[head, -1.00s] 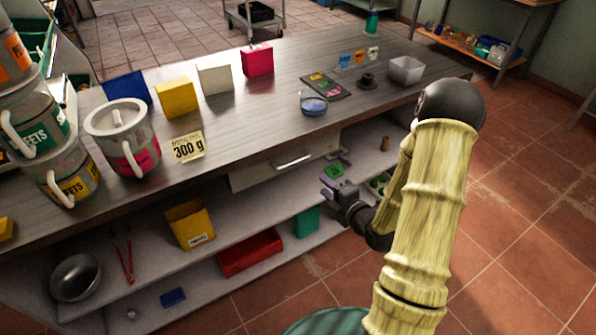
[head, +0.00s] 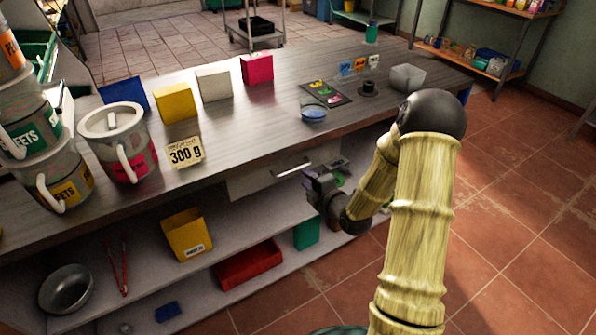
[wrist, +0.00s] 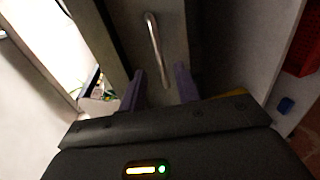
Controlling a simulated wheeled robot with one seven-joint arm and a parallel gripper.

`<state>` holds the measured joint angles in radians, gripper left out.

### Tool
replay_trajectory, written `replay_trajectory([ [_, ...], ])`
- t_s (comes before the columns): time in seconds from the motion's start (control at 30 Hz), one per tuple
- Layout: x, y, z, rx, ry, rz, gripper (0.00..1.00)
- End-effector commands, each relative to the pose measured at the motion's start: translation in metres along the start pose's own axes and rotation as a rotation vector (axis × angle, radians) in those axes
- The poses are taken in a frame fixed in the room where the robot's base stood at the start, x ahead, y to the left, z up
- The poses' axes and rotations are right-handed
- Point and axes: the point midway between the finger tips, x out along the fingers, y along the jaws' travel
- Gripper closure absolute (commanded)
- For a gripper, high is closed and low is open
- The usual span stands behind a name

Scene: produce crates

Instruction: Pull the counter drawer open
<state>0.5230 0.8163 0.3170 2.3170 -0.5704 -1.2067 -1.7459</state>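The counter drawer (head: 255,181) is a grey front under the counter top. Its silver bar handle (head: 293,169) also shows in the wrist view (wrist: 156,50), just beyond my fingertips. My gripper (head: 322,172) is in front of the drawer, at its right end in the head view. In the wrist view, my gripper (wrist: 160,82) has its two purple fingers apart with nothing between them. The handle's near end lies ahead of the gap and does not look gripped. The drawer looks closed.
The counter top (head: 235,119) carries jugs, boxes, a 300 g card (head: 185,152) and a blue dish (head: 313,113). The shelf below holds a yellow bin (head: 187,236), a red tray (head: 248,265) and a green box (head: 306,231). Tiled floor lies open at right.

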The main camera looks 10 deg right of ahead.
Motion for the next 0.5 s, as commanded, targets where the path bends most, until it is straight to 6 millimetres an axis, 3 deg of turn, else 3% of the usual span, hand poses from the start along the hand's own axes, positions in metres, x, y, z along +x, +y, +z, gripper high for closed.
replay_trajectory([
  [0.3,0.05,0.0,0.0,0.0,0.001,0.001,0.68],
  [0.5,0.059,0.0,0.0,-0.001,0.0,0.0,0.68],
])
